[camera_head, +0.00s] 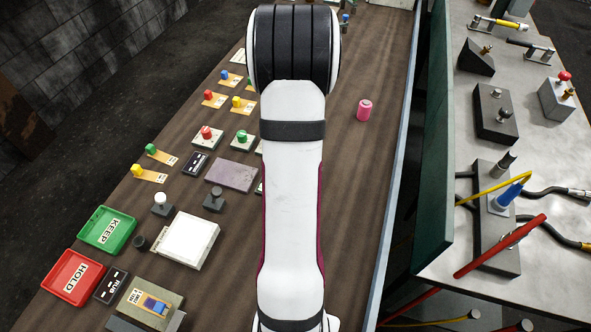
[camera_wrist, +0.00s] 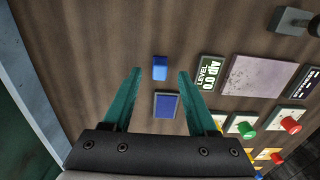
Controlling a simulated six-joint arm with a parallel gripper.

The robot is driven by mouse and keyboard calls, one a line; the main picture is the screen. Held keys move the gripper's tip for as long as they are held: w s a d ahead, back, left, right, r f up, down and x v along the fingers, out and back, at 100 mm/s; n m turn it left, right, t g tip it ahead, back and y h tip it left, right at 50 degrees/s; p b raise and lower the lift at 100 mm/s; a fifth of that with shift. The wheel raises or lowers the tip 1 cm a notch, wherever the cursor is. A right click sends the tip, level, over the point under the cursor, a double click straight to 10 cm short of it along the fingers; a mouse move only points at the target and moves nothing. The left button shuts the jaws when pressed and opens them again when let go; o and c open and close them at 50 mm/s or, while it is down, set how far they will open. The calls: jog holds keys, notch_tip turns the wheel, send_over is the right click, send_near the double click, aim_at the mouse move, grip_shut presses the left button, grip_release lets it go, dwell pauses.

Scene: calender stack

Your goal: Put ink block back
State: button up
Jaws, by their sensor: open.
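A small blue block (camera_wrist: 160,68), which may be the ink block, lies on the brown wooden surface in the wrist view. My gripper (camera_wrist: 160,73) is open, with its teal fingers left and right of the block. The block appears between the fingertips with gaps on both sides; the height of the fingertips above it is hard to tell. A flat blue pad with a grey rim (camera_wrist: 167,106) lies just below the block in the picture, apart from it. In the head view my arm hides the block, the pad and my gripper.
A LEVEL display (camera_wrist: 208,75) stands close to the right finger, with a grey-purple plate (camera_wrist: 258,76) beyond. A green button (camera_wrist: 245,130) and a red button (camera_wrist: 290,125) are at lower right. A pink cylinder (camera_head: 364,110) stands right of my arm. Left of the block is bare.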

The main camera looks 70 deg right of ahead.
notch_tip(320, 180, up, 7)
jog(key=w+a+r+n, duration=0.3)
jog(key=w+a+r, duration=0.15)
jog(key=a, duration=0.45)
jog(key=w+a+r+n, duration=0.3)
jog(key=w+a, duration=0.2)
jog(key=a, duration=0.4)
jog(key=s+a+n+y, duration=0.1)
jog(key=s+a+n, duration=0.2)
jog(key=a, duration=0.6)
jog(key=s+a+r+n, duration=0.1)
jog(key=s+a+n, duration=0.2)
jog(key=a, duration=0.6)
jog(key=shift+s+a+r+y, duration=0.25)
jog(key=shift+s+a+y, duration=0.15)
jog(key=shift+s, duration=0.35)
